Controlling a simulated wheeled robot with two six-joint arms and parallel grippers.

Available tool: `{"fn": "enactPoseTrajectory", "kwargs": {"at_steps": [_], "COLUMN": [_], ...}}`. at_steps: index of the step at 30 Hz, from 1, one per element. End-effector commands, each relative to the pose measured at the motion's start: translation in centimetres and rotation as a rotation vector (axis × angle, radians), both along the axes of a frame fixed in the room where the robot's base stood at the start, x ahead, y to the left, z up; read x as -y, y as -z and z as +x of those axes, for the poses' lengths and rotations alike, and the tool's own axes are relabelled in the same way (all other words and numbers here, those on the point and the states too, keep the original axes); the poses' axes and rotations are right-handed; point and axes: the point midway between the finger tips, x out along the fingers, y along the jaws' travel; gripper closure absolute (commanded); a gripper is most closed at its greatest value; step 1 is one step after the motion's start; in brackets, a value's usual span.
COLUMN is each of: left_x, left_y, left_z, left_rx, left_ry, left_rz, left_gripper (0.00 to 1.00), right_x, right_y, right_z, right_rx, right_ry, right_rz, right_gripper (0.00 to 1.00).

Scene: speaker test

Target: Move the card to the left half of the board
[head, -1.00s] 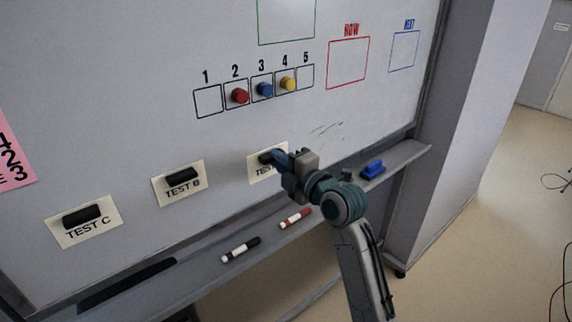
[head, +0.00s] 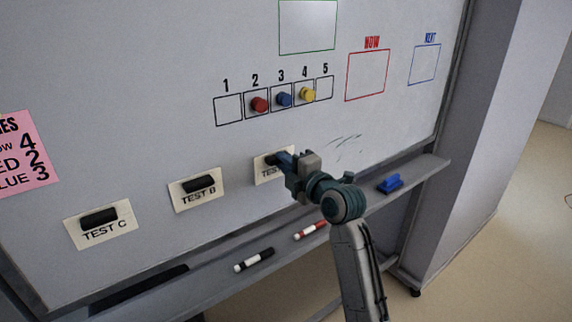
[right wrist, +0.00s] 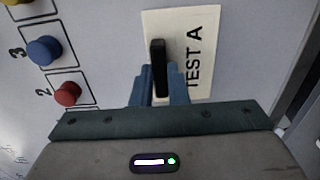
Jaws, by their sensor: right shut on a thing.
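The TEST A card (head: 262,178) is cream with a black handle and lies against the whiteboard, below the numbered boxes. My right gripper (head: 279,159) is shut on its handle and covers part of its lettering in the head view. In the right wrist view the blue fingers (right wrist: 159,92) stand on either side of the black handle (right wrist: 158,60), and TEST A reads clearly. The TEST B card (head: 208,199) and TEST C card (head: 120,232) are on the board (head: 150,100) to its left, each with a black handle. My left gripper is not in view.
Red (head: 260,105), blue (head: 284,99) and yellow (head: 306,94) magnets sit in boxes 2, 3 and 4. A pink note (head: 22,160) is at the left. The tray below holds a black marker (head: 254,260), a red marker (head: 310,230) and a blue eraser (head: 390,183).

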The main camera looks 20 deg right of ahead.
Motion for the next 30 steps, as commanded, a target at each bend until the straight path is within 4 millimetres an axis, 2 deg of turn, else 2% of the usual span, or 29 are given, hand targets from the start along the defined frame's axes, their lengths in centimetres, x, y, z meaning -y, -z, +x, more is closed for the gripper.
{"fn": "enactPoseTrajectory", "kwargs": {"at_steps": [30], "left_x": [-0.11], "left_y": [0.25], "left_z": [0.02], "left_rx": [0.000], "left_ry": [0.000], "left_rz": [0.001], "left_gripper": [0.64], "right_x": [-0.24], "right_y": [-0.01], "right_z": [0.67], "right_rx": [0.001], "right_ry": [0.000], "right_rz": [0.000], "right_gripper": [1.00]}}
